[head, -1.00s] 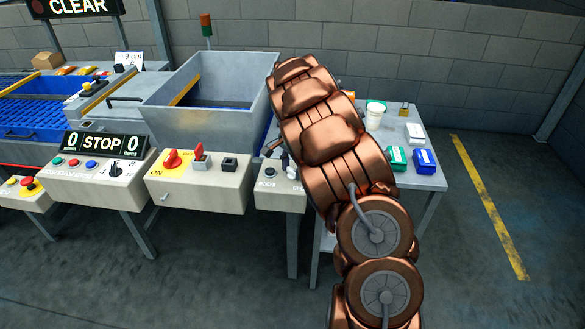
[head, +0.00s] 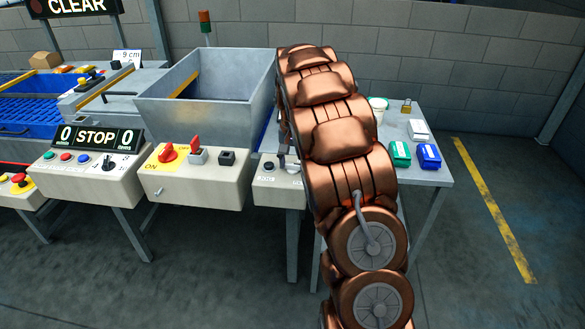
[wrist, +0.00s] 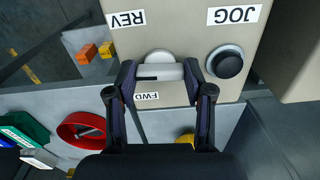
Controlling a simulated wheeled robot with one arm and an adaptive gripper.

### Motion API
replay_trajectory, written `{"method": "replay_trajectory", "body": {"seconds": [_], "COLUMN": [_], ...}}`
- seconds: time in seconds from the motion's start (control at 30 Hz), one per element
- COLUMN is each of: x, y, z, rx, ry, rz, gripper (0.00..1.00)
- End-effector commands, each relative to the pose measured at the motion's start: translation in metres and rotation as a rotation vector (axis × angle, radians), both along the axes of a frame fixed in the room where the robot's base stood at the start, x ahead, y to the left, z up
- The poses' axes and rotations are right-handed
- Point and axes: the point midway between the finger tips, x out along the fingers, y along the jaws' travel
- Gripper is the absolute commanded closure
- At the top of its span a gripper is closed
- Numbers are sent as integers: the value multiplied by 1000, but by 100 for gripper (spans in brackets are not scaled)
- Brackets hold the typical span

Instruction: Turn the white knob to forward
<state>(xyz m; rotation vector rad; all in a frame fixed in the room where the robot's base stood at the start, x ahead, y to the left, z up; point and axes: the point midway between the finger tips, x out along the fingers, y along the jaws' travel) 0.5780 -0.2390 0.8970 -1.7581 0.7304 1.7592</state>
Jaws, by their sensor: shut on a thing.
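The white knob (wrist: 160,66) is on a beige control box, seen close in the wrist view. Its raised bar lies level across the picture, with a dark mark on its left half. The REV label (wrist: 126,19) is above left of it and the FWD label (wrist: 147,97) is below left; both read upside down. My gripper (wrist: 157,80) is shut on the knob, one finger at each end of the bar. In the head view, my arm hides most of the gripper and part of the control box (head: 280,195).
A black JOG button (wrist: 226,64) is close to the right finger, under the JOG label (wrist: 235,15). A second box (head: 205,190) with red switches stands left of the control box. A table with a green box (head: 400,154) and a blue box (head: 428,156) is at right.

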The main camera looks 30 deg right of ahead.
Motion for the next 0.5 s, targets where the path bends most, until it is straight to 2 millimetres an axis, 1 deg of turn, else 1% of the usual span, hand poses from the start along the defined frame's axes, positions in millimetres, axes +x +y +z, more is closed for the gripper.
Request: {"method": "replay_trajectory", "body": {"seconds": [0.03,0.5], "x": [0,0], "y": [1,1], "z": [-4,-2], "rx": [1,1], "ry": [0,-1], "rz": [46,480], "gripper": [83,83]}}
